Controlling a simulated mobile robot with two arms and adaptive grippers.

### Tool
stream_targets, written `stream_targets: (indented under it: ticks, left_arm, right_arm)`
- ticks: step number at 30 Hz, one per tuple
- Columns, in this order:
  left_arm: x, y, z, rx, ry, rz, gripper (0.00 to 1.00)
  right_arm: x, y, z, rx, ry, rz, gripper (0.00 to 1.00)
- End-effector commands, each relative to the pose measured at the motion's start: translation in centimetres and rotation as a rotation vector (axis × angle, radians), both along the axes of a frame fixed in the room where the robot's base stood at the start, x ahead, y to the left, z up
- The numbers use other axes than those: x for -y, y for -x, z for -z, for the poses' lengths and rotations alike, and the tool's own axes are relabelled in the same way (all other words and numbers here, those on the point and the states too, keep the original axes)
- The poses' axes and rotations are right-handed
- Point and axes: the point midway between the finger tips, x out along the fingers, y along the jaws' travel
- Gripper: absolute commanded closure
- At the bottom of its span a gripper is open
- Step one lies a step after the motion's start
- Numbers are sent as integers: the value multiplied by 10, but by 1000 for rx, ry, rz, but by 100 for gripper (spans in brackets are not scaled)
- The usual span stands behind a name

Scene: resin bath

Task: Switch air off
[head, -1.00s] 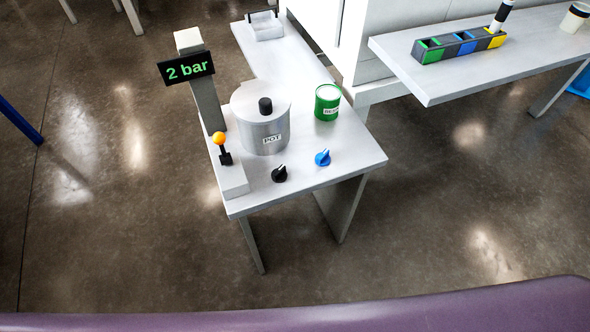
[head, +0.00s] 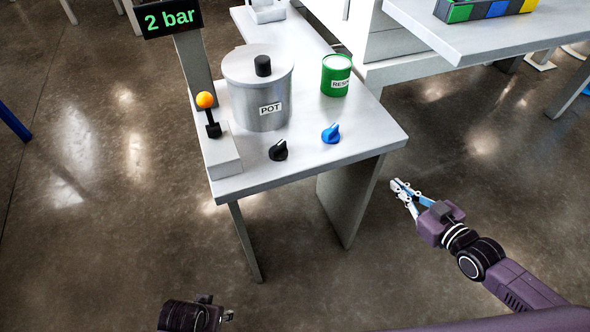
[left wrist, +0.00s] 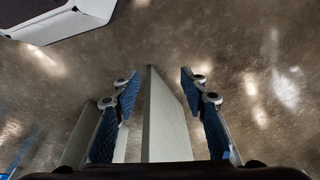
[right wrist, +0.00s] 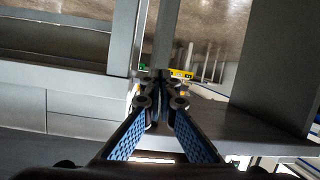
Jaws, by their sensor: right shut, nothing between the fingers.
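On the grey table (head: 310,155) stand a silver pot (head: 258,95) with a black-knobbed lid, a black knob (head: 278,150) and a blue knob (head: 331,133). An orange-balled lever (head: 206,101) stands upright on a grey block at the left edge. A display (head: 170,18) on a post reads "2 bar". Which control is for air is not labelled. My right gripper (head: 401,190) is shut and empty, right of the table and below its top in the picture; its fingers meet in the right wrist view (right wrist: 162,88). My left gripper (left wrist: 159,82) is open and empty, low in the head view.
A green resin can (head: 336,75) stands right of the pot. A second table (head: 450,40) at the upper right carries a tray with coloured compartments (head: 485,9). Floor is clear in front of the table and to its left.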

Motion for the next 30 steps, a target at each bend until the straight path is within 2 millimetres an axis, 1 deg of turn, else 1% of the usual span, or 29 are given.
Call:
stream_targets:
  ticks: [1, 2, 3, 4, 6, 9, 12, 15, 18, 30]
  left_arm:
    - [1, -6, -2, 18, 2, -2, 60]
    - [1, -8, -9, 24, 2, -3, 60]
    - [0, -9, -19, 31, 3, -4, 60]
    - [0, -9, -27, 36, 3, -5, 60]
    - [0, -9, -44, 48, 4, -7, 60]
    - [-2, -5, -66, 62, 3, -10, 60]
    - [-3, 0, -82, 70, 3, -11, 60]
    - [-3, 4, -93, 76, 3, -11, 60]
    - [-4, 6, -98, 77, 4, -12, 60]
    - [-4, 5, -99, 78, 4, -12, 60]
  right_arm:
    - [-22, 0, -14, 48, -24, -65, 100]
    - [-35, 2, -28, 72, -45, -97, 100]
    - [-52, 7, -46, 98, -72, -141, 100]
    - [-65, 11, -58, 117, -92, -175, 100]
    - [-93, 25, -83, 146, -138, -247, 100]
    - [-126, 48, -110, 169, -195, -334, 100]
    - [-150, 68, -129, 176, -239, -396, 100]
    - [-163, 82, -141, 178, -267, -432, 100]
    - [-168, 87, -147, 176, -279, -447, 100]
    - [-169, 86, -148, 179, -281, -446, 100]
